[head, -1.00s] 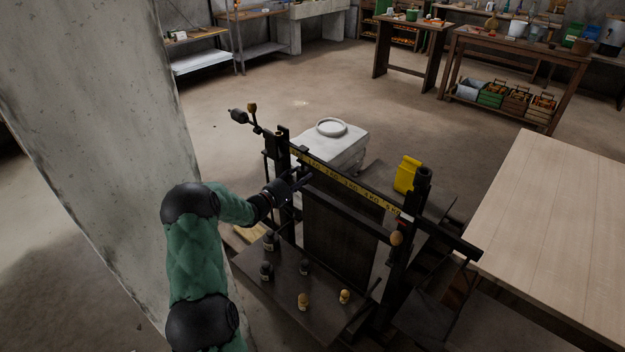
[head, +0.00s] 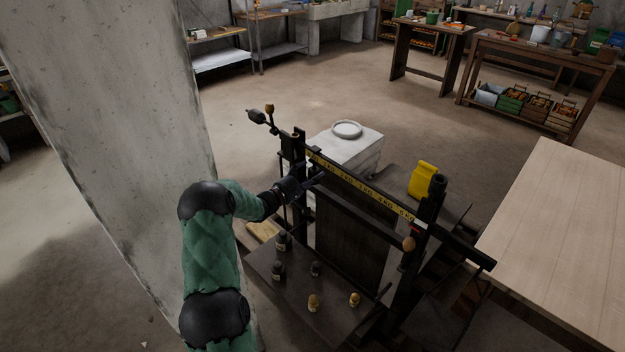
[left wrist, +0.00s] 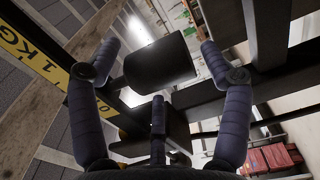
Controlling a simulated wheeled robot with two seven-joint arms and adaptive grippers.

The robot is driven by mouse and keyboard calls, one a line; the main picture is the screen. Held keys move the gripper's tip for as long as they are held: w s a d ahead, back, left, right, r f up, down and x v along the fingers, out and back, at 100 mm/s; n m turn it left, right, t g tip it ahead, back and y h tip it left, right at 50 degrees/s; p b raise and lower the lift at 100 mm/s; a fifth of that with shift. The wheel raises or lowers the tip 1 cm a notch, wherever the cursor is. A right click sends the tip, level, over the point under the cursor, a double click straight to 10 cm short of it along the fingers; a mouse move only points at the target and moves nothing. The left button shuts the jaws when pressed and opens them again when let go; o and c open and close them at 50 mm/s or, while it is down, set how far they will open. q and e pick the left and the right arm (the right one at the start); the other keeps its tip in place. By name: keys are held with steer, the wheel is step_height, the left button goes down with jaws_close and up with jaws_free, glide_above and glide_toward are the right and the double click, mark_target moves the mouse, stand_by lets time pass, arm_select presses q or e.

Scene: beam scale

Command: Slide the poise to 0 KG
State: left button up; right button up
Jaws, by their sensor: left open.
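The beam scale stands in front of me, with a dark beam carrying a yellow KG strip (head: 365,188). My left gripper (head: 318,180) is at the left part of the beam, near the left post. In the left wrist view, a dark cylinder (left wrist: 160,62), which looks like the poise, lies between the spread fingers of my left gripper (left wrist: 158,46). The fingers are open, and I cannot tell if they touch it. A yellow "1 KG" mark (left wrist: 30,50) shows left of it. In the head view the poise is not clearly made out behind the gripper. My right gripper is out of view.
Several small weights, such as a brass one (head: 313,302), stand on the scale's low dark platform (head: 290,300). A concrete pillar (head: 110,130) rises at the left. A yellow container (head: 423,180) stands behind the beam, and a pale wooden table (head: 560,230) is at the right.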

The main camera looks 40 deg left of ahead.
arm_select(q)
steer(key=s+d+f+b, duration=0.1)
steer(key=d+b, duration=0.7)
steer(key=d, duration=0.8)
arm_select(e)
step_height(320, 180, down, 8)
arm_select(q)
steer(key=s+a+p, duration=0.1)
steer(key=s+p, duration=0.3)
steer(key=s, duration=0.7)
steer(key=w+d+f+m+g+p, duration=0.1)
steer(key=d+f+m+g+p, duration=0.2)
steer(key=d+f+p, duration=0.6)
steer(key=shift+d+f+g+p, duration=0.25)
steer(key=shift+d+g+p, duration=0.5)
steer(key=shift+p, duration=4.75)
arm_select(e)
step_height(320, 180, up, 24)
arm_select(q)
steer(key=shift+a, duration=0.1)
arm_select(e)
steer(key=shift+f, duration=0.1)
